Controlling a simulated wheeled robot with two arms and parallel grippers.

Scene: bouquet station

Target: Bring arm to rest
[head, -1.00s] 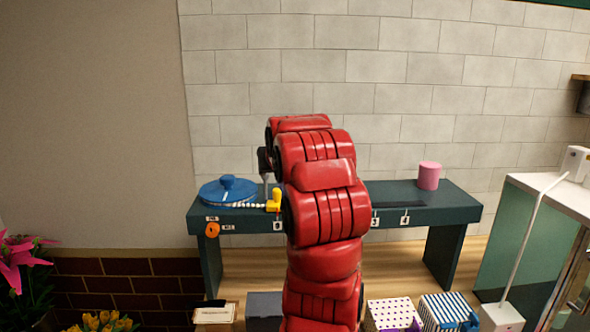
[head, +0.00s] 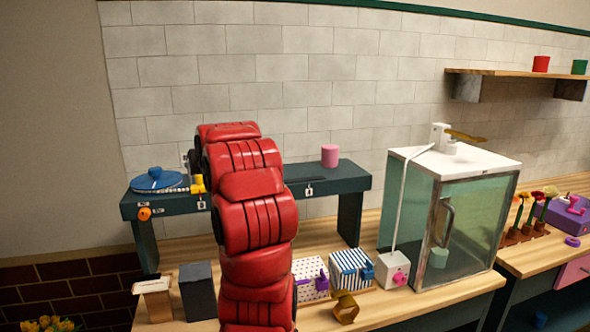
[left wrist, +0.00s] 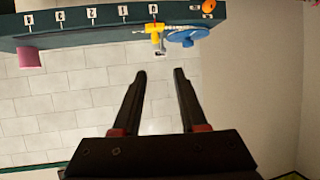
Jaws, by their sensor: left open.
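My red left arm rises through the middle of the head view and hides part of the dark green raised shelf (head: 335,183). My left gripper is mostly hidden behind the arm there. In the left wrist view my left gripper (left wrist: 160,74) is open, with nothing between its two dark fingers. That view is upside down and shows the shelf (left wrist: 110,28) beyond the fingertips. A yellow fitting (left wrist: 154,29) and a blue round lid (left wrist: 187,36) are ahead of the fingers, apart from them. The lid (head: 157,179) also shows in the head view. My right gripper is not in view.
A pink cylinder (head: 330,155) stands on the shelf. Below are a dotted box (head: 309,280), a striped box (head: 350,268), a gold ring-like piece (head: 345,308) and a dark block (head: 198,290). A glass cabinet (head: 470,220) stands right, with flowers (head: 534,200) beyond it.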

